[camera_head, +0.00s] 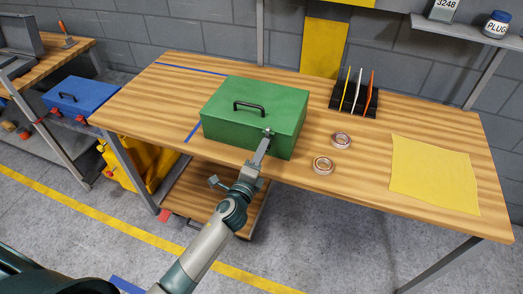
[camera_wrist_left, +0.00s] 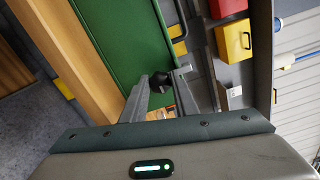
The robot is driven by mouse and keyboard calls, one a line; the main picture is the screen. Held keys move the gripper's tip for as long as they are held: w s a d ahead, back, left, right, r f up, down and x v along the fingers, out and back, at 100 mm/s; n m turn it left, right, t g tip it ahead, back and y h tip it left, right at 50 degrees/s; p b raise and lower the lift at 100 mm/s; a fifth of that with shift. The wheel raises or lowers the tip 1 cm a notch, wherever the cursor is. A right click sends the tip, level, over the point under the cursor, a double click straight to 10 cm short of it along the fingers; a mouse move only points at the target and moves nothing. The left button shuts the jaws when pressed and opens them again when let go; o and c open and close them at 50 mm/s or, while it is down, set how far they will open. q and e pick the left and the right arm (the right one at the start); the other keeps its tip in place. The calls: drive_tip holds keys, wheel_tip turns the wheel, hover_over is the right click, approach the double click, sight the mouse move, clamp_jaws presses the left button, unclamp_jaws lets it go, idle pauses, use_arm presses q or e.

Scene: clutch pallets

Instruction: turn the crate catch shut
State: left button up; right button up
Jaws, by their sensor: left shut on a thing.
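The green crate (camera_head: 240,105) stands closed on the wooden workbench, with a black handle on its lid. Its catch (camera_head: 268,131) is a small dark part on the front face near the right corner, mostly hidden by my gripper in the head view. My left gripper (camera_head: 266,139) reaches up to it from the front and is shut on it. In the left wrist view the dark knob of the catch (camera_wrist_left: 159,80) sits between the fingertips, in front of the green crate wall (camera_wrist_left: 112,40). How far the catch is turned cannot be told. My right gripper is in neither view.
Two rolls of tape (camera_head: 323,165) lie right of the crate on the workbench (camera_head: 360,200). A yellow sheet (camera_head: 432,172) lies farther right. A black rack (camera_head: 352,103) with thin coloured sticks stands behind. A blue box (camera_head: 78,96) is off to the left.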

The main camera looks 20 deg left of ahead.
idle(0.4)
use_arm(q)
drive_tip(key=o, duration=1.1)
drive_tip(key=shift+c, duration=0.2)
drive_tip(key=shift+s, duration=0.15)
drive_tip(key=s+b, duration=0.4)
drive_tip(key=s, duration=1.3)
drive_tip(key=shift+a+b, duration=0.25)
drive_tip(key=shift+b, duration=0.15)
